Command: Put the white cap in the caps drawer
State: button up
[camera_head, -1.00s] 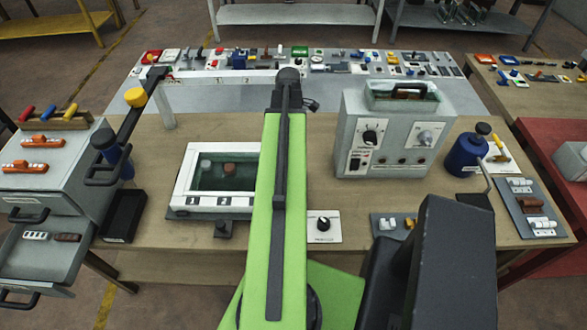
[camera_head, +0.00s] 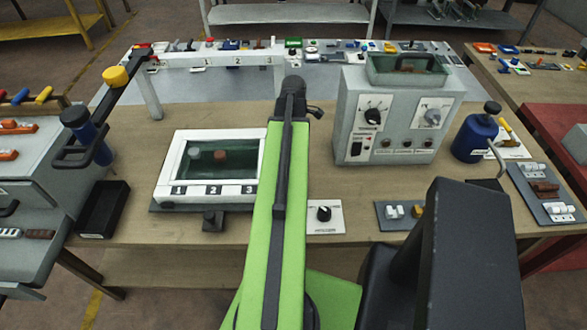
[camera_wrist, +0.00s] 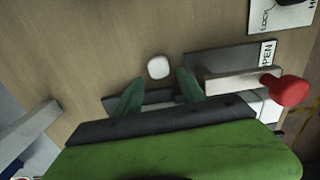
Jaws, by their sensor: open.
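A small white rounded piece, which looks like the white cap (camera_wrist: 158,67), lies on a wooden surface in the wrist view. My gripper (camera_wrist: 160,92) is open, its two green fingers spread just below the cap in the picture. The cap lies beyond the fingertips and nothing is held. I cannot tell the height gap. In the head view my green arm hides the gripper and the spot below it. A pulled-out grey drawer (camera_head: 38,262) at the left edge holds white and brown pieces. I cannot read whether it is marked for caps.
A red-knobbed lever (camera_wrist: 288,90) by an OPEN label is right of the gripper. A white-framed windowed box (camera_head: 165,178), a grey control box (camera_head: 350,105), a blue bottle (camera_head: 474,137) and a black tray (camera_head: 103,208) stand on the wooden table (camera_head: 330,175).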

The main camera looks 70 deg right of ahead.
notch_tip(320, 180, down, 6)
jog(key=b, duration=0.5)
jog(key=shift+d+r, duration=0.1)
jog(key=shift+d, duration=0.05)
jog(key=shift+r, duration=0.2)
grip_shut()
